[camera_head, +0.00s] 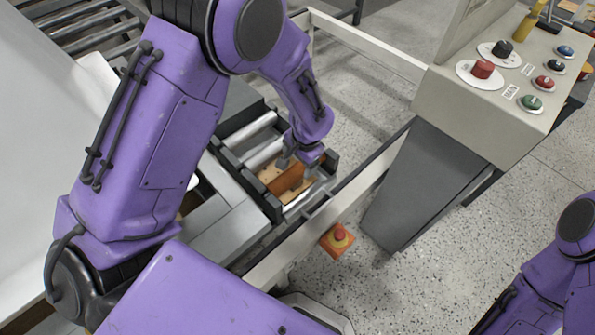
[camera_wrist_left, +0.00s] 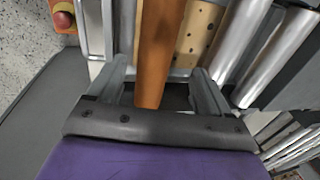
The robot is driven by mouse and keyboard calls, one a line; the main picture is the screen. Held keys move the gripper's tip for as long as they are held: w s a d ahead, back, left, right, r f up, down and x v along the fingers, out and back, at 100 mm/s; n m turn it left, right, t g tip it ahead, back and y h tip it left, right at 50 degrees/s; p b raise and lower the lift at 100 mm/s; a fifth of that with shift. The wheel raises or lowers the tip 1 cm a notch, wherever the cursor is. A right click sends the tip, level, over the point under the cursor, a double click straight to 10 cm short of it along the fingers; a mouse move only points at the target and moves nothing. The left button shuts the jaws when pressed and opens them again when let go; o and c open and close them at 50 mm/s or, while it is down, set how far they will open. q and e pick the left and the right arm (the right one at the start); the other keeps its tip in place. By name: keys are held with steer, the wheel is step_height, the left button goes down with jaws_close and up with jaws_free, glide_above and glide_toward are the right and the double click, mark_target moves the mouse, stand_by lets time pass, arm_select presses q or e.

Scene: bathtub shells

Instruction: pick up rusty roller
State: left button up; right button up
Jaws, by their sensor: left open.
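The rusty roller (camera_head: 287,180) is an orange-brown cylinder lying in a dark-framed roller tray. In the left wrist view the rusty roller (camera_wrist_left: 160,45) runs from the top edge down between my fingers. My left gripper (camera_head: 299,167) is over the roller in the head view, and the arm hides part of the roller. In the left wrist view my left gripper (camera_wrist_left: 157,88) is open, with one finger on each side of the roller and visible gaps. My right gripper is out of view; only part of that arm shows at the lower right.
Silver rollers (camera_head: 262,150) lie beside the rusty one. A perforated tan plate (camera_wrist_left: 192,35) is next to it. A pale rail (camera_head: 350,200) and an orange emergency-stop box (camera_head: 337,241) are close by. A control console (camera_head: 520,90) stands at the right.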

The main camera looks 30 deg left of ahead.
mark_target(298, 169)
arm_select(q)
step_height(298, 169, down, 5)
steer(key=shift+a+r+b, duration=0.1)
steer(key=shift+a+b, duration=0.05)
steer(key=shift+b, duration=0.15)
steer(key=c, duration=1.5)
